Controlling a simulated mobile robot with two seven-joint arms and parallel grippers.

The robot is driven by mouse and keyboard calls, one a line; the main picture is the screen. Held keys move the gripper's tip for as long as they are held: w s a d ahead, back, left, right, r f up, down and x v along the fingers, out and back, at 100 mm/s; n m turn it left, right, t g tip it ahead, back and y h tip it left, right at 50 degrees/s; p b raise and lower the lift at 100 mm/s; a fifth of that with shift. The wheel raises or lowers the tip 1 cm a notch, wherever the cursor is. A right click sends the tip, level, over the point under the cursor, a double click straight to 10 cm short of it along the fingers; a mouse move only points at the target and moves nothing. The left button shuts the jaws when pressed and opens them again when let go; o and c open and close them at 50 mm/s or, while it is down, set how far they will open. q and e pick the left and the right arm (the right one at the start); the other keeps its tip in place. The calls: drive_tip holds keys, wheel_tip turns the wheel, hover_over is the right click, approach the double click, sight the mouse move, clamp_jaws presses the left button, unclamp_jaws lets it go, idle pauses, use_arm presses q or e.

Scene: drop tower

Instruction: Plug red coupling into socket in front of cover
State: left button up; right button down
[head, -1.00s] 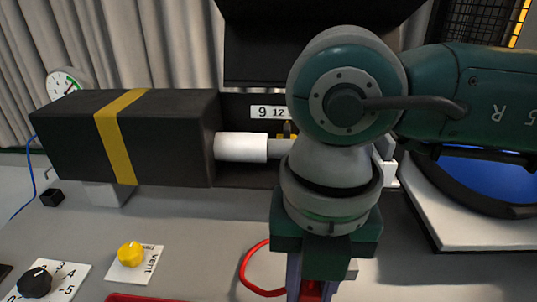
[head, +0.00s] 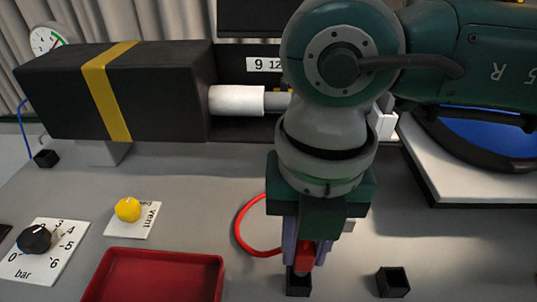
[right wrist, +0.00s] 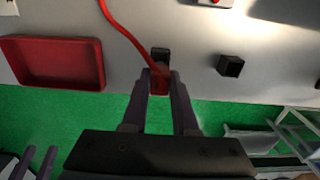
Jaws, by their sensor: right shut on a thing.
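The red coupling (head: 306,256) is between the fingers of my right gripper (head: 303,252), which is shut on it. In the right wrist view the coupling (right wrist: 159,82) shows between the fingertips, with a red hose (right wrist: 125,32) running from it. A black square socket (head: 298,285) is just below the coupling in the head view; the socket also shows in the right wrist view (right wrist: 159,54). Whether they touch, I cannot tell. A second black socket (head: 393,283) stands to the right, apart. Two finger-like prongs, seemingly my left gripper (right wrist: 34,162), stand apart at the lower left of the wrist view.
A red tray (head: 153,254) lies left of the sockets. A yellow vent knob (head: 128,209) and black bar dial (head: 34,238) are further left. A black block with a yellow band (head: 150,85) and white cylinder (head: 237,100) stand behind. The bench between the sockets is clear.

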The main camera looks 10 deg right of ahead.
drive_tip(key=shift+f+b, duration=0.55)
drive_tip(key=shift+f+b, duration=1.15)
drive_tip(key=shift+f, duration=0.05)
drive_tip(key=shift+f, duration=0.25)
drive_tip(key=c, duration=0.6)
unclamp_jaws()
drive_tip(key=shift+r, duration=0.1)
wheel_tip(320, 180, up, 10)
drive_tip(key=b, duration=0.2)
drive_tip(key=shift+b, duration=0.4)
